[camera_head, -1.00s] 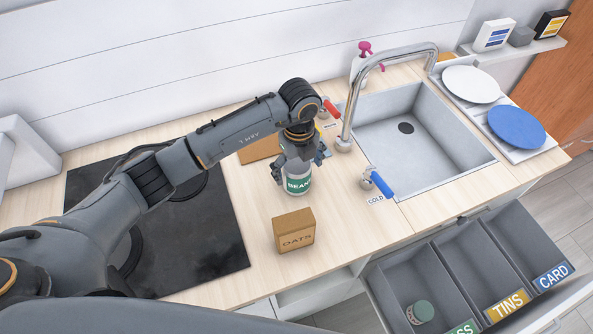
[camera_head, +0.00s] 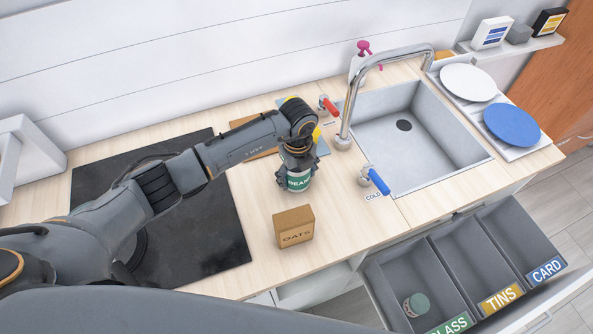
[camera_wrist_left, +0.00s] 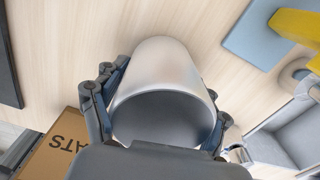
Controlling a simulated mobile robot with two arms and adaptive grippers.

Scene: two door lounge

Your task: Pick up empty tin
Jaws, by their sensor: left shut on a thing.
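The empty tin, with a green label reading BEANS (camera_head: 299,183), is on or just above the wooden counter between the hob and the sink. I cannot tell whether its base touches the counter. In the left wrist view the tin (camera_wrist_left: 165,75) shows as a bare silver-grey cylinder with its dark open mouth toward the camera. My left gripper (camera_head: 297,172) comes down over the tin from above, and its fingers are closed on both sides of it. The fingers also show in the left wrist view (camera_wrist_left: 160,115). My right gripper is not in view.
An OATS box (camera_head: 294,227) stands close in front of the tin. The sink (camera_head: 430,140) with its tap and blue cold handle (camera_head: 379,181) is to the right. An open drawer has GLASS, TINS (camera_head: 502,298) and CARD bins; a jar (camera_head: 417,305) lies in the GLASS bin.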

